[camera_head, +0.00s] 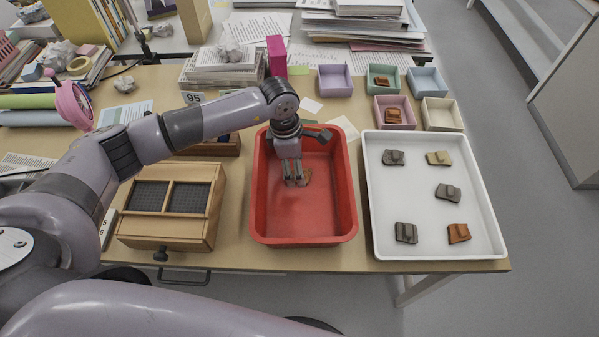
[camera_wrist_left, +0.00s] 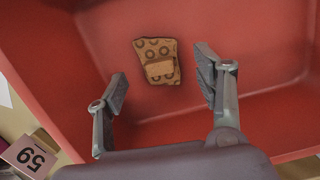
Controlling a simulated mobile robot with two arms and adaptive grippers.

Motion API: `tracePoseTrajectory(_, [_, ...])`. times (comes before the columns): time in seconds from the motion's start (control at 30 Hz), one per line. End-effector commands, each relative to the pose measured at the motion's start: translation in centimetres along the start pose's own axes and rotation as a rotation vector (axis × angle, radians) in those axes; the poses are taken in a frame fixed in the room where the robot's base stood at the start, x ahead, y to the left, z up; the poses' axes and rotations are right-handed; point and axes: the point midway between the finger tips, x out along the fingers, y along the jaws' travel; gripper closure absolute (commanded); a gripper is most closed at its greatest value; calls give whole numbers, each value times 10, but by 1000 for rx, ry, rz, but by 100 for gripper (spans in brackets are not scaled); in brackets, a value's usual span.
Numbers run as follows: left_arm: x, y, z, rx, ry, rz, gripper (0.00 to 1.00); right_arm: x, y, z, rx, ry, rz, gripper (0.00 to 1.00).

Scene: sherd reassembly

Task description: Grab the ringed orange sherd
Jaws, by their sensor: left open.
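The ringed orange sherd (camera_wrist_left: 158,58) lies on the floor of the red tub (camera_head: 303,226). In the left wrist view it is tan-orange with dark ring marks and a raised block on it. In the head view the sherd (camera_head: 304,178) shows only partly beside the fingers. My left gripper (camera_head: 294,182) points down into the tub above the sherd. In the left wrist view the left gripper (camera_wrist_left: 160,90) is open and empty, its fingers apart on either side of the sherd's near end. My right gripper is not in view.
A white tray (camera_head: 385,240) to the right holds several grey, yellowish and orange sherds. Small coloured boxes (camera_head: 334,80) stand behind it, some with sherds inside. A wooden box with dark mesh panels (camera_head: 175,232) stands left of the tub. The tub's walls surround my left gripper.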

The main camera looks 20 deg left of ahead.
Motion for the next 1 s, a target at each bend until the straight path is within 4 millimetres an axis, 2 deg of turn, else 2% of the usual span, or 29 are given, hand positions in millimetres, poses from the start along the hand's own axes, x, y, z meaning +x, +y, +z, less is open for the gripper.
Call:
tracePoseTrajectory(0.1, [15,-1,0,-1,0,-3,38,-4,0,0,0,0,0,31])
tracePoseTrajectory(0.2, [22,0,0,0,0,-1,38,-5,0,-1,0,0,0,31])
tracePoseTrajectory(0.43, [23,0,0,0,0,0,38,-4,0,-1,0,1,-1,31])
tracePoseTrajectory(1.0, [23,0,0,-1,0,0,76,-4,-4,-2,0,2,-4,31])
